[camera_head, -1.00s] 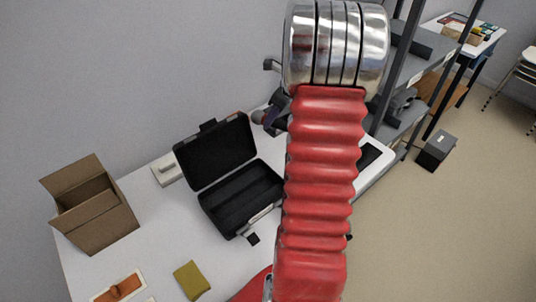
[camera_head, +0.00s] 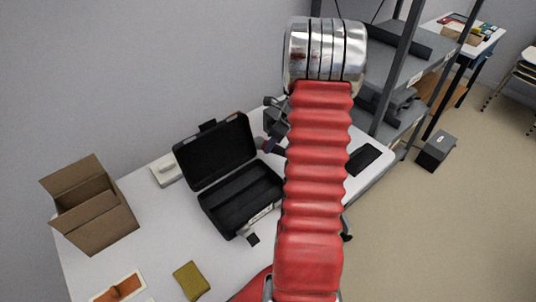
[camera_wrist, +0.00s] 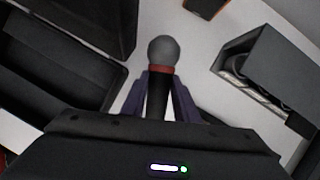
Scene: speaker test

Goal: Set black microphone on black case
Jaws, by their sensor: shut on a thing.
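The black microphone (camera_wrist: 157,97) has a grey ball head and a red band. My gripper (camera_wrist: 160,82) is shut on its body between purple fingers, with the head pointing away from the wrist. In the head view the microphone head (camera_head: 261,143) shows just right of the case lid, and my arm hides most of the gripper. The black case (camera_head: 241,196) lies open on the white table, lid raised at the back, its base empty with long compartments. In the wrist view the case (camera_wrist: 80,62) is to the left, apart from the microphone.
A dark grey box-like object (camera_wrist: 268,72) stands right of the gripper. A cardboard box (camera_head: 100,218), a white device (camera_head: 166,171), a mustard cloth (camera_head: 191,281) and an orange item (camera_head: 119,289) are on the white table (camera_head: 150,257). A metal shelf (camera_head: 393,75) stands at the right.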

